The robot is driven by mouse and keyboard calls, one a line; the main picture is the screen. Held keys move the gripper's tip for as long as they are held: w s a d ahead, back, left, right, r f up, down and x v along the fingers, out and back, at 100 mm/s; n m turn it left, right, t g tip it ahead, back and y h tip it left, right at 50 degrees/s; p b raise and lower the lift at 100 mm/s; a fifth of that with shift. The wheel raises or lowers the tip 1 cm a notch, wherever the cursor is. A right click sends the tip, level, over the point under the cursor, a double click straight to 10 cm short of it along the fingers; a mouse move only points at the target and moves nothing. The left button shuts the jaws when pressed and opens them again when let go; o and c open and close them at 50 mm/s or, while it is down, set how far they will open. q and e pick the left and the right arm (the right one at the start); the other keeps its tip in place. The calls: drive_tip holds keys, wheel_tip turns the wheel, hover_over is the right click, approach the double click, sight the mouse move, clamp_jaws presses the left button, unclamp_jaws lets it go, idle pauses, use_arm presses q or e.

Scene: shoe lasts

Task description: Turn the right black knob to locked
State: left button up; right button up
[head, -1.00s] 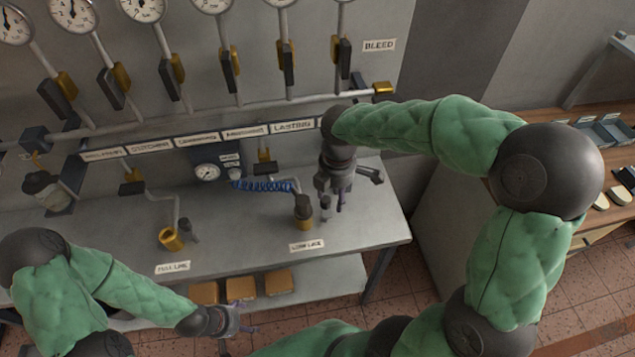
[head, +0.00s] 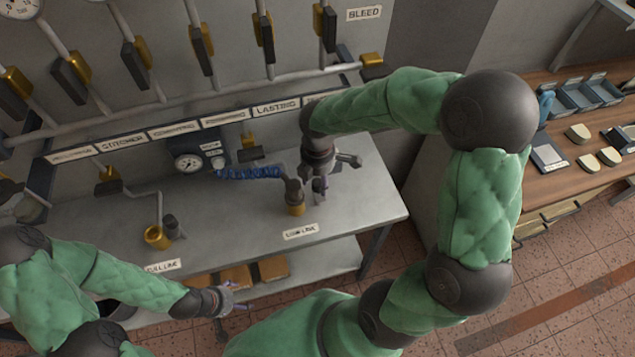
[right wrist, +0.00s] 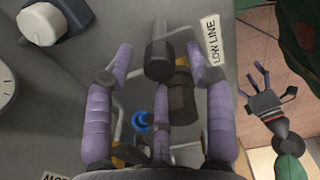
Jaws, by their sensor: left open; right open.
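The right black knob (right wrist: 158,60) stands on the grey bench by the LOW LINE label (right wrist: 210,40). In the right wrist view it sits between the purple fingertips of my right gripper (right wrist: 161,68), which is open, with gaps showing on both sides. In the head view my right gripper (head: 320,188) is just over the knob and mostly hides it, so its turn position cannot be read. My left gripper (head: 228,300) is open and empty in front of the bench, low and to the left. The left black knob (head: 172,226) stands apart by the FULL LINE label (head: 163,267).
A small gauge (head: 188,162) is behind. Pipes with valve levers line the wall. The bench (head: 375,205) is clear at the right.

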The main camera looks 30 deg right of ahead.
drive_tip(key=shift+f, duration=0.7)
clamp_jaws()
